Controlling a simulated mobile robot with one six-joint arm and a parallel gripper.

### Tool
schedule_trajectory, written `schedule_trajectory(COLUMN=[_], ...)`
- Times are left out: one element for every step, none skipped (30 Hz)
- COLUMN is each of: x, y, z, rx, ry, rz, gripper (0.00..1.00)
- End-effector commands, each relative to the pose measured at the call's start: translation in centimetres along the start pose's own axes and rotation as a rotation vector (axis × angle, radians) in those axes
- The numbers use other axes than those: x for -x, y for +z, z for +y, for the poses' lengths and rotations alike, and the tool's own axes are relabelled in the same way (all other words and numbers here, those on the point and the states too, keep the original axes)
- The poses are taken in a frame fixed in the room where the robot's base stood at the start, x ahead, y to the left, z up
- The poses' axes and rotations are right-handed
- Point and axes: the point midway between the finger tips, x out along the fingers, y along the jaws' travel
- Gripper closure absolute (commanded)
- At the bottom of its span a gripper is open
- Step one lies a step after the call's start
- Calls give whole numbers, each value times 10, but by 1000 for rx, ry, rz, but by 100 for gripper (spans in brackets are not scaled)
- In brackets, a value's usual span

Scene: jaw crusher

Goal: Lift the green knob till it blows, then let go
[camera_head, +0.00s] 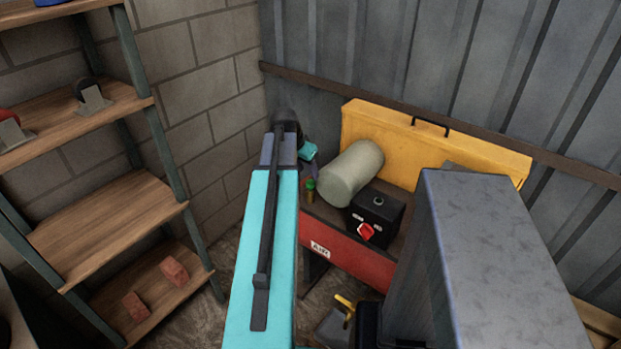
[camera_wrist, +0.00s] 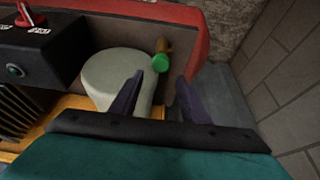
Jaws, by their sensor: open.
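The green knob (camera_head: 310,185) sits on a small brass-coloured stem beside the left end of a pale tank (camera_head: 351,172). In the wrist view the green knob (camera_wrist: 160,63) shows beyond my fingertips, between them and nearer the left one. My gripper (camera_wrist: 160,85) is open and empty, with its two dark fingers apart. The fingers appear short of the knob; I cannot tell the exact gap. In the head view my teal arm reaches towards the tank's left end, and the fingers are not clear there.
The pale tank stands close to the fingers. A black box (camera_head: 376,212) with a red switch (camera_head: 366,232) stands right of it, behind the red panel (camera_head: 345,262). A yellow cover (camera_head: 430,145) is behind. A block wall (camera_wrist: 285,75) lies to the right in the wrist view.

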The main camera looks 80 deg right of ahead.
Motion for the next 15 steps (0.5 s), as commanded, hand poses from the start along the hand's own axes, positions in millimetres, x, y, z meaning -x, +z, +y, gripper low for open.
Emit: schedule_trajectory(x=[-6,-10,-14,-17,-21,-25,-29,-32,-36,-39,-42,-46,-48,-50,-52], y=[0,0,0,0,0,0,0,0,0,-1,0,0,0,0,0], z=[0,0,0,0,0,0,0,0,0,0,0,0,0,0,0], rx=[0,0,0,0,0,0,0,0,-1,-1,-1,-1,-1,-1,-1], ry=[1,1,1,1,1,1,2,2,1,1,1,2,2,1,1], rz=[-2,-2,-2,-2,-1,-2,-2,-2,-2,-1,-1,-2,-2,-1,-1], gripper=[58,58,58,58,58,58,58,58,58,58,58,58,58,58,58])
